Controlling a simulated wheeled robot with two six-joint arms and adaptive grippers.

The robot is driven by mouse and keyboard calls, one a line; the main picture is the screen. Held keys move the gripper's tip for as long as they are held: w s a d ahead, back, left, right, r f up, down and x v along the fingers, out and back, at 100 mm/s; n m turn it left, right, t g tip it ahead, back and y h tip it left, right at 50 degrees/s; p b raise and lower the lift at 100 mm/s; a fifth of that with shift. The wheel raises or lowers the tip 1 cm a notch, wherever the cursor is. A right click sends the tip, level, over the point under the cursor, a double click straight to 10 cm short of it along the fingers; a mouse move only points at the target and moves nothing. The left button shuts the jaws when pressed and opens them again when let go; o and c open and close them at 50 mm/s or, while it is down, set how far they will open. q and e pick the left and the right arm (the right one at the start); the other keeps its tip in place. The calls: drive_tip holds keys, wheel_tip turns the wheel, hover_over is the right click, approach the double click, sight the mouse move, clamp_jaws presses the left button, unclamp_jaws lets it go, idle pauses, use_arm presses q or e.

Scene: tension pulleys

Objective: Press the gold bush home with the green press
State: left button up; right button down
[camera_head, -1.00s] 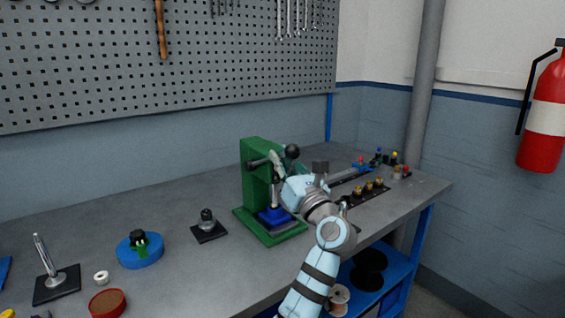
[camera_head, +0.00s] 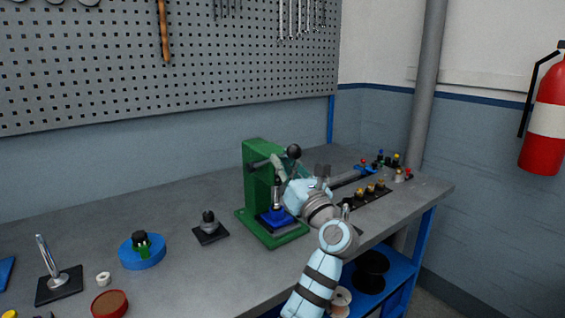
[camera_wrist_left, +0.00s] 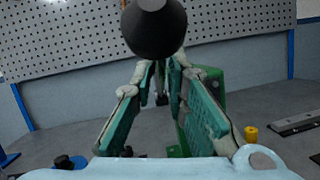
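The green press (camera_head: 257,175) stands on the grey bench, its black lever knob (camera_head: 293,151) raised at the top. Its ram (camera_head: 276,193) points down over a blue holder (camera_head: 277,214) on the press base. Any gold bush under the ram is too small or hidden to make out. My left gripper (camera_head: 280,168) is at the press's right side, just below the knob. In the left wrist view the knob (camera_wrist_left: 155,27) looms close, above the teal-padded fingers (camera_wrist_left: 161,78). A gap shows between them and I see no grip on the lever. My right gripper is out of view.
A black rack with several gold-topped pieces (camera_head: 371,189) lies right of the press. A small black stand (camera_head: 209,230), a blue round base (camera_head: 142,251) and an upright metal post (camera_head: 46,262) stand to the left. The bench's front edge (camera_head: 410,222) is close to my arm.

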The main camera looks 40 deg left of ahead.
use_arm(q)
drive_tip(key=o, duration=0.3)
drive_tip(key=shift+w, duration=0.15)
drive_tip(key=shift+o, duration=0.2)
drive_tip(key=shift+d, duration=0.1)
drive_tip(key=v, duration=1.2)
drive_tip(key=shift+f, duration=0.1)
